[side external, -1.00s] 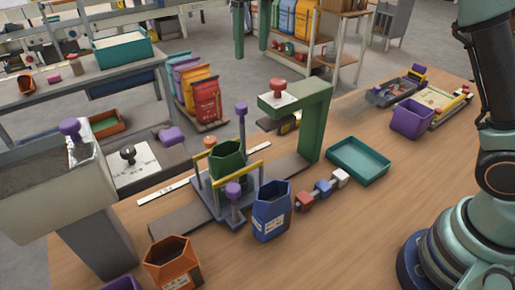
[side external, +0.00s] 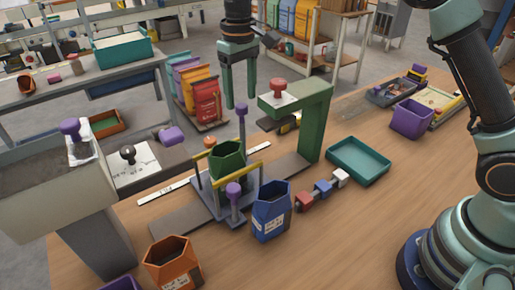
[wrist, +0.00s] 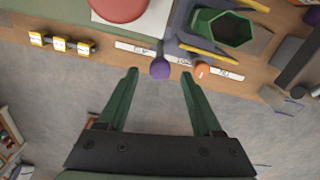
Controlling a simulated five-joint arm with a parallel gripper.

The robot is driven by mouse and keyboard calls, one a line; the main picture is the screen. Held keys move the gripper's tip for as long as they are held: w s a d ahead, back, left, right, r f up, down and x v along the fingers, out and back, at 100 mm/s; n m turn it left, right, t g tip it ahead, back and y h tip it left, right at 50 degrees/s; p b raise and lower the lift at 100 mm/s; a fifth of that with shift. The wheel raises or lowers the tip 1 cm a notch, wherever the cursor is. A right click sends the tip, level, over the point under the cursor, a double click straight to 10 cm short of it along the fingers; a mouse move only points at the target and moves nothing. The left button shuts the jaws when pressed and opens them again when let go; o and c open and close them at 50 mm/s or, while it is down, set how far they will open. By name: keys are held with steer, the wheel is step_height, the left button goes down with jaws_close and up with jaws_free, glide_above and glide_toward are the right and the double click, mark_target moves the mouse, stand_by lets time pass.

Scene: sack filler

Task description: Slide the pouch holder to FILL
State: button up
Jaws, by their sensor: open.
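The pouch holder (side external: 240,192) is a grey carriage with yellow bars and purple-knobbed posts on a grey rail. It holds an open green pouch (side external: 228,160), also in the wrist view (wrist: 222,28). It stands between the grey hopper (side external: 35,205) at left and the green stand (side external: 318,125) at right. My gripper (side external: 240,106) is open and empty, pointing down near the holder's rear purple knob (side external: 241,109). In the wrist view the knob (wrist: 160,69) lies between my fingertips (wrist: 158,74), with gaps on both sides. A white label strip (side external: 160,192) runs behind the holder; its words are unreadable.
A blue pouch (side external: 271,212) and an orange pouch (side external: 172,263) stand in front. Coloured blocks (side external: 322,188) and a teal tray (side external: 358,161) lie at right. An orange knob (side external: 210,142) is near the holder's rear. The right front of the table is clear.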

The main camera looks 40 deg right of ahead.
steer(key=shift+f, duration=1.2)
jaws_close()
stand_by(0.6)
